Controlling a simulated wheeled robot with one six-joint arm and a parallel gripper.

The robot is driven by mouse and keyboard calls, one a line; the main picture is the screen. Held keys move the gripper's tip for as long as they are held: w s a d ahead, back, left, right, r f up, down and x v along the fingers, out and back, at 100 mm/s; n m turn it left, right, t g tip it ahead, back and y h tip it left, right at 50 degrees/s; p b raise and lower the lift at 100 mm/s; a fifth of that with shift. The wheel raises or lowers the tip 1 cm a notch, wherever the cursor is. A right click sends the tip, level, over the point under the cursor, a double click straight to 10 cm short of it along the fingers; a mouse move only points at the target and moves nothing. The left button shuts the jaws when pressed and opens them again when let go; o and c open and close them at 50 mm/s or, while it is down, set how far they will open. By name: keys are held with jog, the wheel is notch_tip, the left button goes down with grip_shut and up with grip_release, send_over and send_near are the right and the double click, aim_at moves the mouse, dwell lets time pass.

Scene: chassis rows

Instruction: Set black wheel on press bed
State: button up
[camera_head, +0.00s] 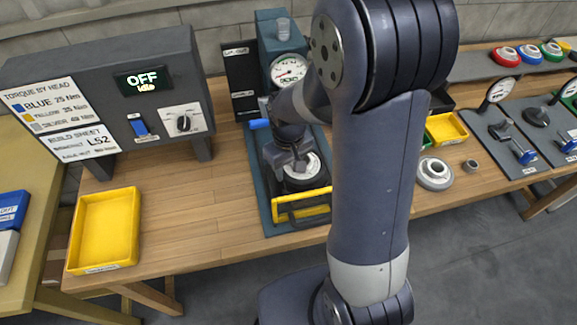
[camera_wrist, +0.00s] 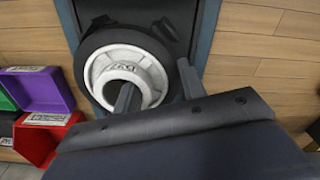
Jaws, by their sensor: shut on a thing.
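The black wheel (camera_wrist: 103,62), a dark ring with a pale hub, lies below my gripper (camera_wrist: 157,92) in the wrist view. One finger reaches into the hub's opening and the other is outside the rim, so the gripper is shut on the wheel's wall. In the head view the wheel (camera_head: 313,168) is over the bed of the teal press (camera_head: 260,200), under the gauge and behind the yellow front bar (camera_head: 302,207). My gripper (camera_head: 288,160) comes down on it from above. I cannot tell whether the wheel's underside touches the bed.
A torque box (camera_head: 110,95) reading OFF and a yellow tray (camera_head: 103,230) stand to the left. Another pale-hubbed ring (camera_head: 435,174) lies right of my arm, with gauge stations (camera_head: 520,130) beyond. Bare wood lies between tray and press.

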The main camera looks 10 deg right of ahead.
jog(key=shift+f+b, duration=0.95)
jog(key=shift+f, duration=0.15)
dwell(1.0)
jog(key=shift+f, duration=0.3)
jog(key=o, duration=1.3)
notch_tip(320, 180, up, 11)
jog(key=shift+f+b, duration=0.1)
jog(key=shift+b, duration=0.2)
